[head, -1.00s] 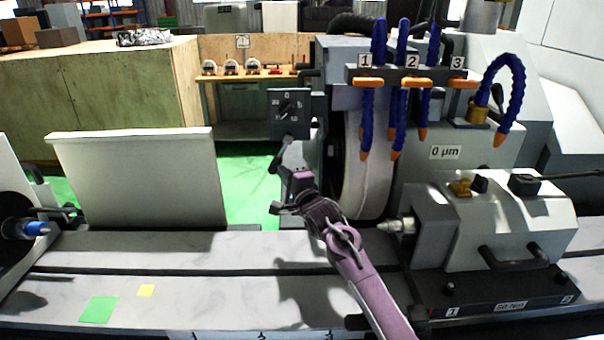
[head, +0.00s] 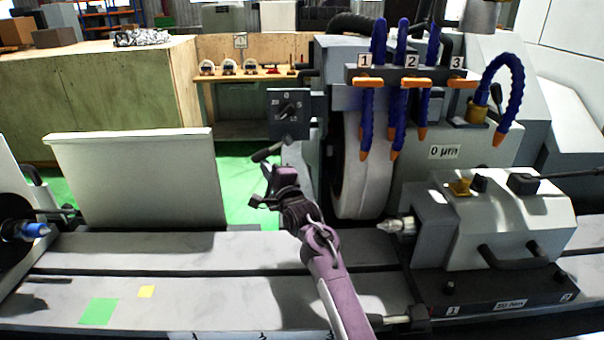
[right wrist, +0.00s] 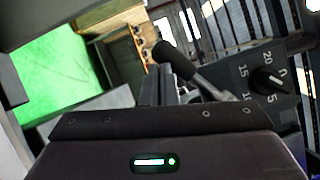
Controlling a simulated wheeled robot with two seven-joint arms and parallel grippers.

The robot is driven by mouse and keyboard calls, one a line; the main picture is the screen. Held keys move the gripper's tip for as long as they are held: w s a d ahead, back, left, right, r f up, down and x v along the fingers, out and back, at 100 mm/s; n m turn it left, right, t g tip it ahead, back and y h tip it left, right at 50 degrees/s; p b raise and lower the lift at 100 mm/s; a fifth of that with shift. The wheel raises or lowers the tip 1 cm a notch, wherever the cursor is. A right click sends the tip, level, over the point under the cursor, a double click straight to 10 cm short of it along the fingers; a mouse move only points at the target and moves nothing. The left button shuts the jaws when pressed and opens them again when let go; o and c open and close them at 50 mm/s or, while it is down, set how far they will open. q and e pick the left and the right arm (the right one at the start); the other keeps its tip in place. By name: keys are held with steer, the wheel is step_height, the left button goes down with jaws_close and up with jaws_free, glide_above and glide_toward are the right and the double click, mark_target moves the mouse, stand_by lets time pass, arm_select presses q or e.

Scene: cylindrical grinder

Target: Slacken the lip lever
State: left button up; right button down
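A lever with a black grip (head: 268,152) and a pale shaft sticks out to the left below a dark dial box (head: 289,114). No label on it is readable, so I cannot confirm that it is the lip lever. The right wrist view shows its grip (right wrist: 175,60) just beyond my fingers, with the dial (right wrist: 268,80) to the right. My right gripper (head: 268,171) is just below the grip, its fingers close together with nothing seen between them. Whether they touch the lever is unclear. My left gripper is out of view.
The grinding wheel (head: 362,180) and hoses (head: 367,112) stand to the right. The tailstock (head: 500,220) is at the right, with a rod (head: 400,319) low at its left. A pale upright panel (head: 135,180) stands to the left. The machine table (head: 200,270) is largely bare.

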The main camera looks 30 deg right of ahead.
steer(key=shift+a, duration=0.1)
stand_by(0.3)
steer(key=s+b, duration=0.2)
steer(key=s, duration=0.5)
steer(key=shift+s+f+b, duration=0.3)
steer(key=shift+s+f, duration=0.05)
steer(key=shift+f, duration=0.1)
